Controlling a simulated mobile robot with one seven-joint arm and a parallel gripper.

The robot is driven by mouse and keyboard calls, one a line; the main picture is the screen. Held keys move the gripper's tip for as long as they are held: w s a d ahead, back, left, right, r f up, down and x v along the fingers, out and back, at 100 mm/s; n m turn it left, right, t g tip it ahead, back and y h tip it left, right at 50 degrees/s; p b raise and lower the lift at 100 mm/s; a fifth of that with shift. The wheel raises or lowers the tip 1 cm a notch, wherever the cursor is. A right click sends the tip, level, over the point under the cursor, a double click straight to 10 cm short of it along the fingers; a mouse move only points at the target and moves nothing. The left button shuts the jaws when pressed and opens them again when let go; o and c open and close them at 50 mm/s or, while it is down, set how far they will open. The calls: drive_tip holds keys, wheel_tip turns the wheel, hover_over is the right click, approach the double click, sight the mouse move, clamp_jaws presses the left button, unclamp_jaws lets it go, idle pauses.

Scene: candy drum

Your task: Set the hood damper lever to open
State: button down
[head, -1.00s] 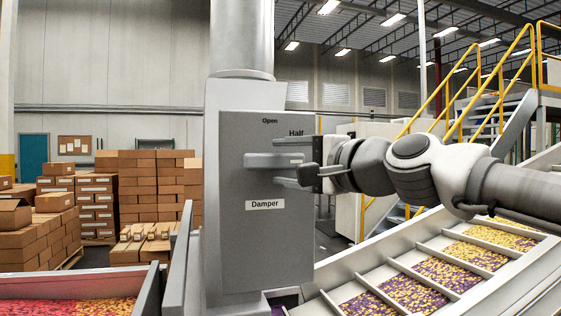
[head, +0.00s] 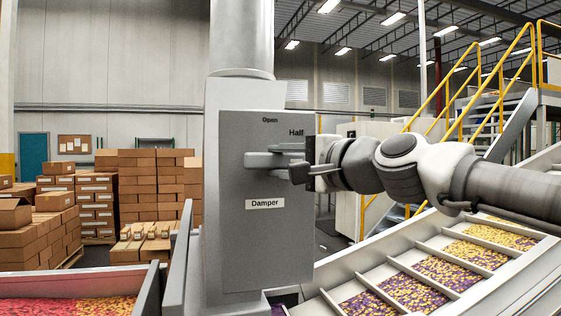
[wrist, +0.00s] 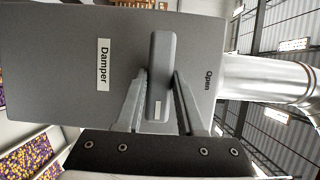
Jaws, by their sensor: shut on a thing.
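The grey damper box (head: 235,228) stands at the centre of the head view, with a "Damper" label on its face, "Open" at the top and "Half" at upper right. The grey lever (head: 298,173) sticks out on the right side, roughly level, just below "Half". My gripper (head: 268,160) reaches in from the right and is shut on the lever, its fingers partly hiding it. In the wrist view the lever (wrist: 160,70) lies between the two fingers, with the "Open" mark to its right; its pivot is hidden.
A metal duct (head: 241,38) rises from the box. A sloped conveyor (head: 425,270) with yellow and purple candy runs at lower right. A bin of red and yellow candy (head: 75,310) is at lower left. Stacked cartons (head: 150,190) and yellow railings (head: 470,80) stand farther back.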

idle(0.3)
drive_tip(key=n+g+h, duration=0.1)
drive_tip(key=n, duration=0.3)
drive_tip(key=shift+r, duration=0.15)
drive_tip(key=n+h+p, duration=0.1)
drive_tip(key=n+h, duration=0.1)
drive_tip(key=n, duration=0.1)
drive_tip(key=shift+r+g, duration=0.1)
drive_tip(key=shift+g, duration=0.2)
drive_tip(key=n+h+p, duration=0.1)
drive_tip(key=n+h, duration=0.1)
drive_tip(key=n, duration=0.1)
drive_tip(key=shift+a+n, duration=0.15)
drive_tip(key=shift+n, duration=0.15)
drive_tip(key=shift+s+a+n+h, duration=0.1)
drive_tip(key=shift+n+h, duration=1)
drive_tip(key=shift+n, duration=0.2)
drive_tip(key=c, duration=0.5)
unclamp_jaws()
